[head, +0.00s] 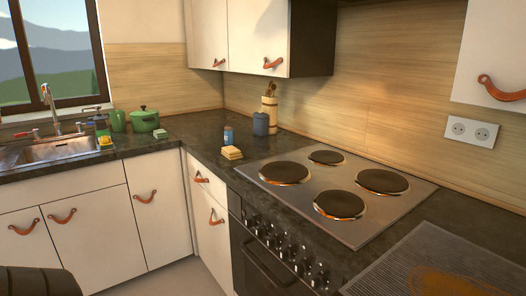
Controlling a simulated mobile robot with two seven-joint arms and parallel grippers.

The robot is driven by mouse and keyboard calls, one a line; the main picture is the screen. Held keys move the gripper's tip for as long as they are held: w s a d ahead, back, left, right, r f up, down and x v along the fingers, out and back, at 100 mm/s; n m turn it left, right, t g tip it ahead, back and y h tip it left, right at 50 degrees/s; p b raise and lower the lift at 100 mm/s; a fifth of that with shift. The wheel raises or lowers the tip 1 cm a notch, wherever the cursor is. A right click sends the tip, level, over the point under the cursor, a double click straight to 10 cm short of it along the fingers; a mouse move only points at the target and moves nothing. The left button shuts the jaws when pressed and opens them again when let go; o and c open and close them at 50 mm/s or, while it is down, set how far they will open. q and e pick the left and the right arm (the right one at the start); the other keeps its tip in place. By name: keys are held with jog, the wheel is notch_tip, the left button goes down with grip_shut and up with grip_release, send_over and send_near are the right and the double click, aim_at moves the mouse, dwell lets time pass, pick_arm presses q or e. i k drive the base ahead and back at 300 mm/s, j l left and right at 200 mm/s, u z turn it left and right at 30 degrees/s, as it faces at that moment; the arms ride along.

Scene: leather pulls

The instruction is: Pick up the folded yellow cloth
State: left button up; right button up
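The folded yellow cloth (232,153) lies as a small, low stack on the dark counter, near its front edge and left of the hob. Nothing covers it in the head view. Neither of my grippers is in this view.
A blue bottle (228,136) stands just behind the cloth, with a blue-grey jar (261,124) and a wooden utensil holder (270,112) to the right. The hob (330,187) is close on the right. A green pot (145,119) and a yellow-green sponge (105,142) are near the sink (45,151).

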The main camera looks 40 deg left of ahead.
aim_at(232, 153)
jog(key=j+z, duration=0.45)
jog(key=j, duration=0.45)
jog(key=k+j+z, duration=0.15)
jog(key=j, duration=0.3)
jog(key=j+z, duration=0.1)
jog(key=j, duration=0.35)
jog(key=k+j, duration=0.1)
jog(key=j, duration=0.35)
jog(key=k+j, duration=0.1)
jog(key=j, duration=0.4)
jog(key=k+j+z, duration=0.1)
jog(key=j, duration=0.35)
jog(key=k+j, duration=0.15)
jog(key=j, duration=0.35)
